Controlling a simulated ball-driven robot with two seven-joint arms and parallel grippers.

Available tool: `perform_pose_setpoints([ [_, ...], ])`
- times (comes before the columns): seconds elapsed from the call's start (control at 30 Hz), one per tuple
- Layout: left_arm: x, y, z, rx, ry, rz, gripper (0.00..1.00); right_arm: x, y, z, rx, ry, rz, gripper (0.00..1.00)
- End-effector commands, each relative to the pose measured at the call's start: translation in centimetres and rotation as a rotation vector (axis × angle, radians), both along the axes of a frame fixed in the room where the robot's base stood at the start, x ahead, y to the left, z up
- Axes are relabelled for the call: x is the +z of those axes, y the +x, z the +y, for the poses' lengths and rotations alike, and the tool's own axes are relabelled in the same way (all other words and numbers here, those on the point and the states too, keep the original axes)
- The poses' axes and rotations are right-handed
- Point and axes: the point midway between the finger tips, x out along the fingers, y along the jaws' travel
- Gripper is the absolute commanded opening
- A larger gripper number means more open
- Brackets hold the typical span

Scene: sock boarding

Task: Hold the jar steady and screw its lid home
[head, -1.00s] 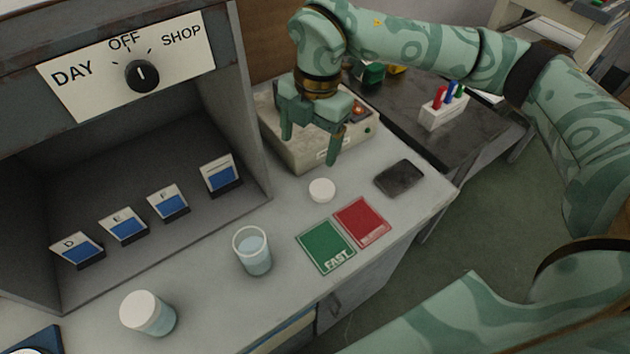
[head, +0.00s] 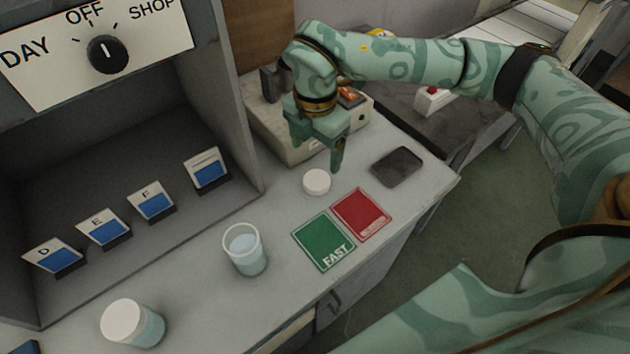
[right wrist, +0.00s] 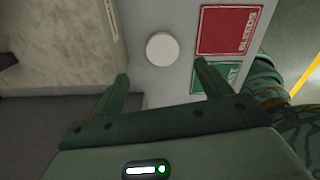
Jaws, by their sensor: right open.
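An open, clear jar (head: 244,250) with pale blue contents stands upright on the grey counter in the head view. A loose white round lid (head: 317,181) lies flat on the counter, behind and right of the jar. It also shows in the right wrist view (right wrist: 162,49), beyond and between the fingertips. My right gripper (head: 318,155) is open and empty, just behind the lid in the head view; its fingers also show in the right wrist view (right wrist: 161,72). A second jar (head: 150,328) with a white lid on stands at the front left. My left gripper is not in view.
Green (head: 323,242) and red (head: 361,214) cards lie right of the open jar. A dark flat object (head: 397,166) lies near the counter's right edge. A beige box (head: 278,133) stands behind my right gripper. Labelled blue-and-white holders line the cubby at left.

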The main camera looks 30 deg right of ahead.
Motion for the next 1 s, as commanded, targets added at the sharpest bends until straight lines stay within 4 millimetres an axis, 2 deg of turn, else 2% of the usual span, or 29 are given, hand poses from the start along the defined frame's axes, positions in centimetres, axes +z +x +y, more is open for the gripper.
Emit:
perform_pose_setpoints([
  [0.03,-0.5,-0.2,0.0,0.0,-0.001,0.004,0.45,-1.2,0.0,0.0,0.0,0.0,0.004,0.77],
  [0.2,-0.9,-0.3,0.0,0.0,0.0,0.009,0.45,-2.7,0.0,0.0,0.0,0.001,0.001,0.77],
  [0.57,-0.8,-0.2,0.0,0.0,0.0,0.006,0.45,-2.8,0.0,0.0,0.0,0.0,-0.001,0.77],
  [0.67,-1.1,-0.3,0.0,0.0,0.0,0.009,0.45,-3.3,-0.1,0.0,0.0,0.0,0.001,0.77],
  [1.0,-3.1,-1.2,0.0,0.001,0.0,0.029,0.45,-8.0,-0.5,-0.1,0.001,-0.001,0.002,0.77],
])
